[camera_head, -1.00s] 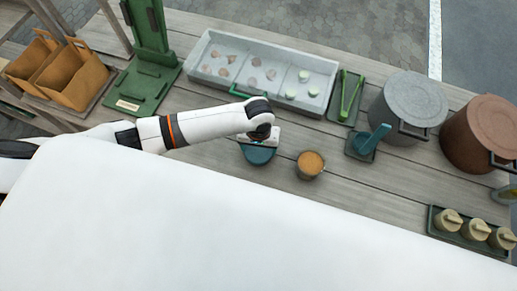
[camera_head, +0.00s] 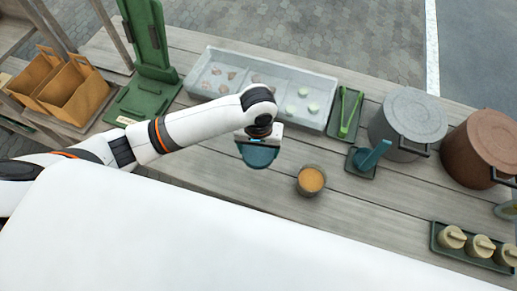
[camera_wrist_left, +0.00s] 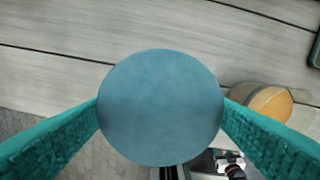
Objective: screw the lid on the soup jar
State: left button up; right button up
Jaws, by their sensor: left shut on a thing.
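The soup jar (camera_head: 311,181) stands upright and open on the wooden table, filled with orange soup. It also shows in the left wrist view (camera_wrist_left: 268,104), at the right. My left gripper (camera_head: 259,147) is shut on the round blue lid (camera_head: 258,157). In the left wrist view the lid (camera_wrist_left: 160,107) sits flat between the two teal fingers, which touch its opposite sides. The lid is held above the table, to the left of the jar and apart from it. My right gripper is not in view.
Behind are a divided grey tray (camera_head: 282,84), green tongs (camera_head: 349,112) and a blue ladle (camera_head: 372,154). A grey pot (camera_head: 407,120) and a brown pot (camera_head: 482,150) stand right. A tray of small jars (camera_head: 474,246) is front right. The table around the soup jar is clear.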

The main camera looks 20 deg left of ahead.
pick_arm(q)
jog(key=shift+m, duration=0.3)
jog(key=a+r, duration=0.1)
jog(key=r, duration=0.1)
jog(key=a+r, duration=0.1)
jog(key=r, duration=0.1)
jog(key=a+r, duration=0.1)
jog(key=r, duration=0.2)
jog(key=shift+w+a+r+b, duration=0.1)
jog(key=shift+w+a+b, duration=0.15)
jog(key=shift+b, duration=0.1)
jog(key=s+a+r+m, duration=0.1)
jog(key=s+a+r, duration=0.2)
jog(key=r, duration=0.4)
jog(key=shift+s+a+r, duration=0.15)
jog(key=shift+a+r, duration=0.15)
jog(key=shift+a, duration=0.1)
